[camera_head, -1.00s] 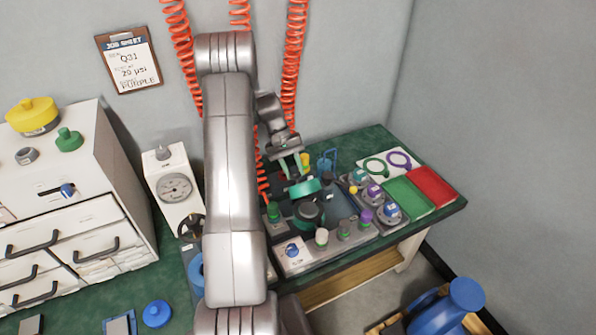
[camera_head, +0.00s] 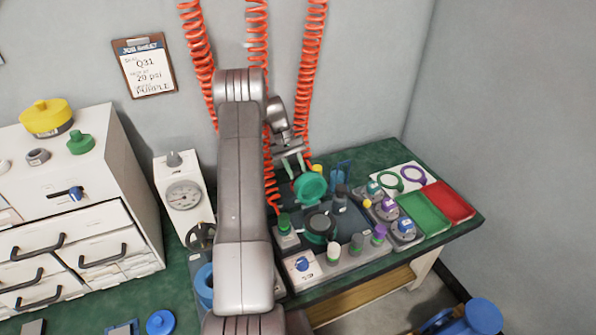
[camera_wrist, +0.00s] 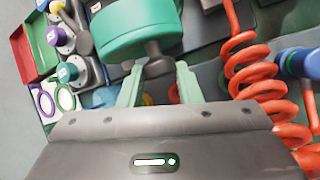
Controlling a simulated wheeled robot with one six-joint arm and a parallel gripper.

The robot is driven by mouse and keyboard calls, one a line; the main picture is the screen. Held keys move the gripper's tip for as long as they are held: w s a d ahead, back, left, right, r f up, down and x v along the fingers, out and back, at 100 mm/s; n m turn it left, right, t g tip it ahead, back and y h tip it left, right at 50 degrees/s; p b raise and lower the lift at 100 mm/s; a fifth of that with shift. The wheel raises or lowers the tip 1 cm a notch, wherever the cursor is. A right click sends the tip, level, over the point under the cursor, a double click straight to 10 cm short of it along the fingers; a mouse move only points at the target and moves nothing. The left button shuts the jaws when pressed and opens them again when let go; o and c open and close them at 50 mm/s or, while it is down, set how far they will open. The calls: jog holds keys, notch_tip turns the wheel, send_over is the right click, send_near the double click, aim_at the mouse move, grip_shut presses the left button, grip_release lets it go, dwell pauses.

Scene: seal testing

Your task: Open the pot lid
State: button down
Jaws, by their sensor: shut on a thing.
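The green round lid (camera_head: 310,187) hangs tilted in the air behind and above the dark round pot (camera_head: 320,224), apart from it. My gripper (camera_head: 293,165) is above the lid, shut on its grey knob. In the wrist view the lid (camera_wrist: 135,28) fills the top middle, and its knob (camera_wrist: 157,63) sits between the two pale green fingers of my gripper (camera_wrist: 158,82). The pot's top looks dark in the head view, and I cannot see what is inside it.
Small knobs and fittings (camera_head: 380,232) crowd the bench right of the pot. A green tray (camera_head: 424,213) and a red tray (camera_head: 452,200) lie at the right. Orange coiled hoses (camera_head: 309,75) hang close to my arm. A gauge box (camera_head: 184,195) stands left.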

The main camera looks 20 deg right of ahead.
jog(key=shift+a+f, duration=0.25)
jog(key=shift+f, duration=0.15)
jog(key=c, duration=1.1)
grip_release()
jog(key=shift+w+a, duration=0.1)
jog(key=shift+o, duration=0.2)
jog(key=shift+r, duration=0.15)
jog(key=v, duration=1.3)
jog(key=shift+w+r, duration=0.15)
jog(key=shift+r, duration=0.2)
jog(key=x, duration=1.3)
jog(key=shift+s+d+f, duration=0.2)
jog(key=shift+f, duration=0.05)
